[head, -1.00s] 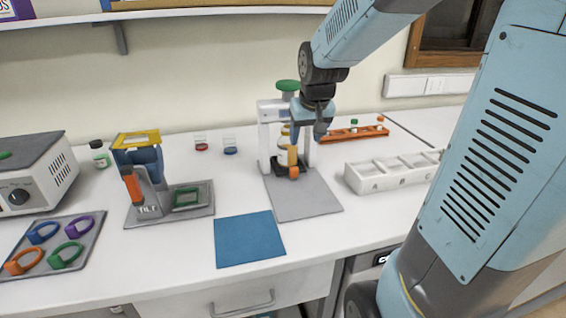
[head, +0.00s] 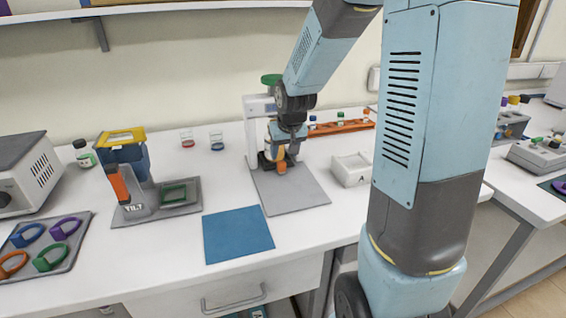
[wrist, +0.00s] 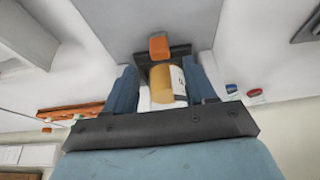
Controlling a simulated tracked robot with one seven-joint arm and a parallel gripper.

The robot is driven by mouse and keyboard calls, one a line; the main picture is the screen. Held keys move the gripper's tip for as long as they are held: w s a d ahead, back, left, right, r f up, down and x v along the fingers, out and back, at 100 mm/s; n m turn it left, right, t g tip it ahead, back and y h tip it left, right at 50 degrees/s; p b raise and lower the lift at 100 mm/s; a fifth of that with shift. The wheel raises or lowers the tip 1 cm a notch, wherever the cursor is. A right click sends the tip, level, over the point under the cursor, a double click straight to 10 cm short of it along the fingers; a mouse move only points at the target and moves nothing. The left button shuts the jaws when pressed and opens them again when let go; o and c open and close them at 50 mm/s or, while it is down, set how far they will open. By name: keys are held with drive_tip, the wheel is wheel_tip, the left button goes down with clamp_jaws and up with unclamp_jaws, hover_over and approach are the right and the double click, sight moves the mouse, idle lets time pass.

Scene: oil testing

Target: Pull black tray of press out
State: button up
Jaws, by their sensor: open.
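The press (head: 252,130) has a white frame, a green knob (head: 271,79) and a flat grey base plate (head: 292,190). Its black tray (head: 266,162) sits low in the frame with an orange handle (head: 281,167) at the front. In the wrist view I see the black tray (wrist: 181,50), the orange handle (wrist: 159,45) and a tan cylinder with a white label (wrist: 168,85) by the tray. My gripper (head: 287,150) is open, close to the handle in the head view. In the wrist view its blue fingers (wrist: 159,70) stand either side of the tan cylinder, with the handle beyond the fingertips.
A white open box (head: 352,170) stands right of the press, partly hidden by my arm. An orange rack (head: 340,127) is behind. Left are a blue mat (head: 238,234), a tilt device (head: 128,170) and a tray of coloured rings (head: 45,245). Two small jars stand behind.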

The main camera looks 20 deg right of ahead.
sight(282, 163)
drive_tip(key=shift+x, duration=3)
